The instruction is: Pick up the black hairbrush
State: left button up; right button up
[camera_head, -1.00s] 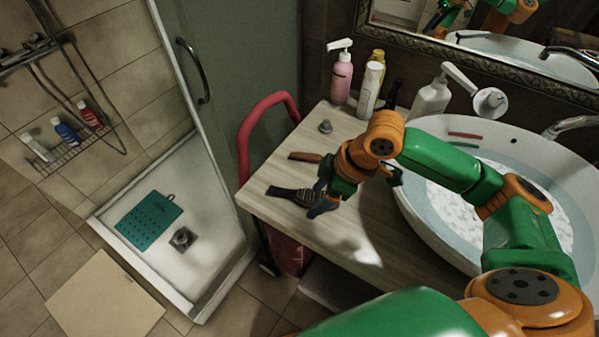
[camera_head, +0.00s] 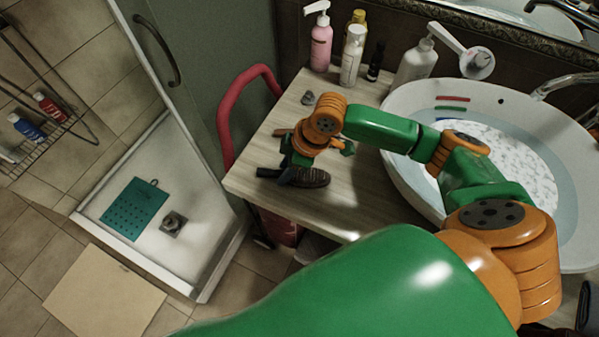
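The black hairbrush (camera_head: 312,178) lies on the wooden countertop (camera_head: 350,205) near its front left corner. Its oval bristled head points right and its thin handle points left. My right gripper (camera_head: 288,174) points down over the handle, just left of the head. Its fingers are small, dark and partly hidden by the wrist, so I cannot tell whether they are apart or closed on the handle. The brush appears to lie on the counter. My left gripper is not in view.
A brown-handled item (camera_head: 282,132) and a small grey object (camera_head: 308,98) lie behind the gripper. A pink pump bottle (camera_head: 321,45), a white bottle (camera_head: 352,57) and other bottles stand at the back. A water-filled basin (camera_head: 400,103) is at right. A red rail (camera_head: 225,120) runs beside the counter's left edge.

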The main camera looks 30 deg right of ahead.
jog(key=shift+s+r, duration=0.1)
grip_shut()
jog(key=shift+w, duration=0.2)
